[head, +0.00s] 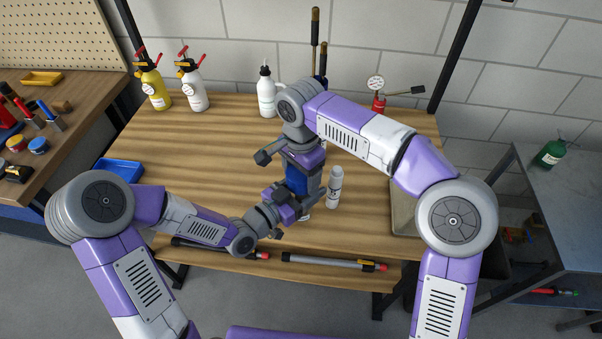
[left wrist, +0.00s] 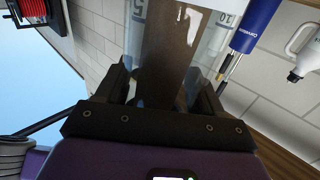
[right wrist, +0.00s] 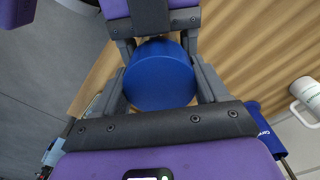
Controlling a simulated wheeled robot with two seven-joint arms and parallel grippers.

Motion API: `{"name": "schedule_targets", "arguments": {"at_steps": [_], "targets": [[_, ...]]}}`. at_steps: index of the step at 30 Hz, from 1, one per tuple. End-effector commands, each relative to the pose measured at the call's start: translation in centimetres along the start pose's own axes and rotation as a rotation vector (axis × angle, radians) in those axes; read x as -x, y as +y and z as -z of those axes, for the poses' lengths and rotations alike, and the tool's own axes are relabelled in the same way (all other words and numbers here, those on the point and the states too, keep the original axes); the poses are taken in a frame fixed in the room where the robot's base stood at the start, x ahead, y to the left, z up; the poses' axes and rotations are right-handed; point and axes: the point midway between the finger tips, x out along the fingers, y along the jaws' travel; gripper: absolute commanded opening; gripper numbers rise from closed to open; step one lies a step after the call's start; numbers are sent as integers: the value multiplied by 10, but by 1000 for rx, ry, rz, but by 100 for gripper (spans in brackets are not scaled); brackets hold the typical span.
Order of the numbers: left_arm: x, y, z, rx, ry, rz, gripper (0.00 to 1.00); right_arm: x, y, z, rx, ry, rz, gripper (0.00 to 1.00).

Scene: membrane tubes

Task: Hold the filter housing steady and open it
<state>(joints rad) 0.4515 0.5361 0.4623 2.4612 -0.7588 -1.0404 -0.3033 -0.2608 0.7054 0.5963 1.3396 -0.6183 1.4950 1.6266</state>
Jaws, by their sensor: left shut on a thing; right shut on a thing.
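The filter housing is held between my two grippers above the middle of the table, mostly hidden by them in the head view. Its blue part (head: 297,181) shows between the grippers; the right wrist view shows a round blue cap (right wrist: 160,75) end-on. My right gripper (head: 306,178) comes from above and is shut on the cap, a finger on each side. My left gripper (head: 291,205) is lower and shut on the clear body (left wrist: 168,55), which has a dark core inside and number markings. I cannot tell whether cap and body are apart.
A white cylinder (head: 335,187) stands close to the right of the grippers. A blue tray (head: 119,169) lies at the table's left, and a grey tray (head: 403,215) at the right. Bottles (head: 266,95) stand along the back. Tubes (head: 330,262) lie along the front edge.

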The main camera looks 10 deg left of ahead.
Motion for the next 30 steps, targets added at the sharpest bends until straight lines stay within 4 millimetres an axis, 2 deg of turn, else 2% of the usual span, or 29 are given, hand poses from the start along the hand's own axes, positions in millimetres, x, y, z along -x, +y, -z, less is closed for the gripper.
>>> {"name": "schedule_targets", "arguments": {"at_steps": [6,12,16,24,25,30], "targets": [[0,-1,1,-1,3,2,0,1,0,0,375,0,-1,36],[0,-1,1,-1,3,3,0,1,0,0,643,-1,-1,36],[0,-1,1,-1,3,3,0,1,0,0,712,-1,0,36],[0,-1,1,0,2,3,0,1,0,0,718,-1,-1,36],[0,-1,1,0,2,3,0,1,0,0,718,-1,-1,74],[0,-1,1,-1,3,2,0,1,0,0,717,0,-1,98]]}}
